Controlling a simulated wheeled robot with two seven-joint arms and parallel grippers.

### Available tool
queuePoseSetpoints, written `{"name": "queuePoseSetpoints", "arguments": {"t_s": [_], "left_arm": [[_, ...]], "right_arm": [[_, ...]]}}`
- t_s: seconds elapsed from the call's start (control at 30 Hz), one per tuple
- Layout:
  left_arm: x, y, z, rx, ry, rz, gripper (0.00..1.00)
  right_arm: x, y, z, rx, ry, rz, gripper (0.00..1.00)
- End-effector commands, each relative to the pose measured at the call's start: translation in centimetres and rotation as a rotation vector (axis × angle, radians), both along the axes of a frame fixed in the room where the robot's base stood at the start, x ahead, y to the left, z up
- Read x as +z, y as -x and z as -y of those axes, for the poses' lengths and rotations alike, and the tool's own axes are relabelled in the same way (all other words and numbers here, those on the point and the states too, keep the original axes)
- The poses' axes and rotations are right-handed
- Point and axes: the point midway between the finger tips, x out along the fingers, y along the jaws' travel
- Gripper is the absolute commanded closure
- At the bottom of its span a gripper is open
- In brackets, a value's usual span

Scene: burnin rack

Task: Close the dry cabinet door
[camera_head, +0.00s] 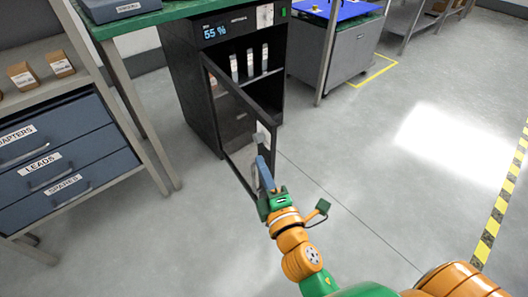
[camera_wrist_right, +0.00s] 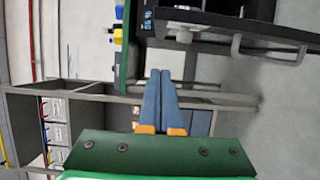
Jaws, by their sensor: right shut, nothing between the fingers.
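The black dry cabinet (camera_head: 198,95) stands beside the green-topped bench, its display reading 55 %. Its framed door (camera_head: 233,92) is open and swung out toward me, so the shelves inside show. My right gripper (camera_head: 262,165) has its blue fingers shut and empty, overlapping the door's free edge in the head view and hiding part of it. In the right wrist view, the shut fingers (camera_wrist_right: 160,85) appear below and left of the door (camera_wrist_right: 225,27) and its grey handle (camera_wrist_right: 268,48). I cannot tell whether they touch the door. My left gripper is out of view.
A drawer unit (camera_head: 60,165) with labelled blue drawers stands left of the cabinet. A grey cart (camera_head: 335,55) with a blue top stands to its right. A yellow-black floor stripe (camera_head: 498,205) runs at far right. The floor between is clear.

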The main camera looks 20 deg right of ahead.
Motion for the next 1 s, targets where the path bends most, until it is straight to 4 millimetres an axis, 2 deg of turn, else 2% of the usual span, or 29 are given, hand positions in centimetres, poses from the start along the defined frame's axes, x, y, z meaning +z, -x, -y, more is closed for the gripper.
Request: {"name": "queuePoseSetpoints", "arguments": {"t_s": [0.03, 0.3, 0.4, 0.5, 0.63, 1.0], "left_arm": [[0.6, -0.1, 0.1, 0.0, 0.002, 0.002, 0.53], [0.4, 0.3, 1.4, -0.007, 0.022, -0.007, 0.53], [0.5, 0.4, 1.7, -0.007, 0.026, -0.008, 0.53], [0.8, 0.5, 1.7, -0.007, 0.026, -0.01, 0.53], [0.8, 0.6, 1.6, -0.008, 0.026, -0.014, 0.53], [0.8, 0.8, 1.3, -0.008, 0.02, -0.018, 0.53]], "right_arm": [[0.6, -1.1, 0.1, 0.0, 0.002, 0.004, 1.0], [0.2, -7.1, 0.2, 0.0, 0.0, 0.002, 1.0], [0.2, -8.6, 0.8, -0.002, 0.002, -0.001, 1.0], [0.2, -8.8, 2.5, -0.001, 0.0, -0.003, 1.0], [0.1, -9.1, 3.7, 0.0, -0.001, -0.004, 1.0], [0.0, -9.1, 4.2, 0.001, -0.004, -0.004, 1.0]]}}
